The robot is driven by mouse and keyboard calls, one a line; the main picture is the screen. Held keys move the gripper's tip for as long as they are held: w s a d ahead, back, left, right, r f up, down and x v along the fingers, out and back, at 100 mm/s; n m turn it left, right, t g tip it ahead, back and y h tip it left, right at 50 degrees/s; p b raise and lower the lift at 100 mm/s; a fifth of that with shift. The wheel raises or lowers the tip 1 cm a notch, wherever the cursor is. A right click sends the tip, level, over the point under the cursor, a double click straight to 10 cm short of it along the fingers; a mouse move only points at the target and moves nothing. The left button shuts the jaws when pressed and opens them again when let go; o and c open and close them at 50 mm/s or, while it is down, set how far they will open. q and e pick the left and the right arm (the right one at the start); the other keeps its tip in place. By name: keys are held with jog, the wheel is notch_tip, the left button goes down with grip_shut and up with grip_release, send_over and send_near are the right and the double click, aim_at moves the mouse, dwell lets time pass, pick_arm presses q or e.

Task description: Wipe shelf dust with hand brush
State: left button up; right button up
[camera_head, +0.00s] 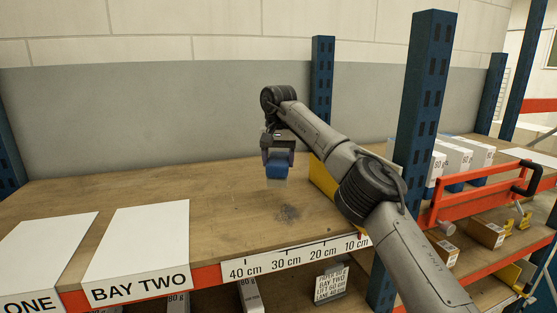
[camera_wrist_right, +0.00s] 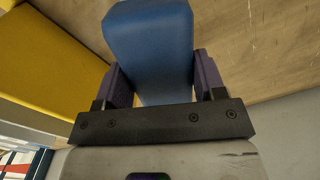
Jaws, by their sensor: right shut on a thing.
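My right gripper (camera_head: 279,158) reaches over the wooden shelf (camera_head: 240,215) and is shut on the blue hand brush (camera_head: 276,170). In the right wrist view the brush's blue body (camera_wrist_right: 150,45) sits between the two purple finger pads. In the head view its pale bristles (camera_head: 277,183) point down; I cannot tell whether they touch the shelf. A dark grey dust patch (camera_head: 289,212) lies on the shelf, nearer the front edge than the brush and slightly to its right. My left gripper is not in view.
A yellow divider (camera_head: 323,178) stands just right of the brush, partly behind my right arm; it also fills the left of the right wrist view (camera_wrist_right: 45,65). A blue upright (camera_head: 428,95) and orange rack (camera_head: 480,195) are farther right. White BAY TWO sheet (camera_head: 140,240) lies left.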

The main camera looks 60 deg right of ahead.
jog(key=shift+f+n, duration=0.1)
jog(key=shift+n, duration=0.4)
jog(key=shift+f, duration=2.85)
jog(key=shift+f, duration=0.1)
jog(key=shift+f, duration=0.9)
jog(key=shift+s+a, duration=0.15)
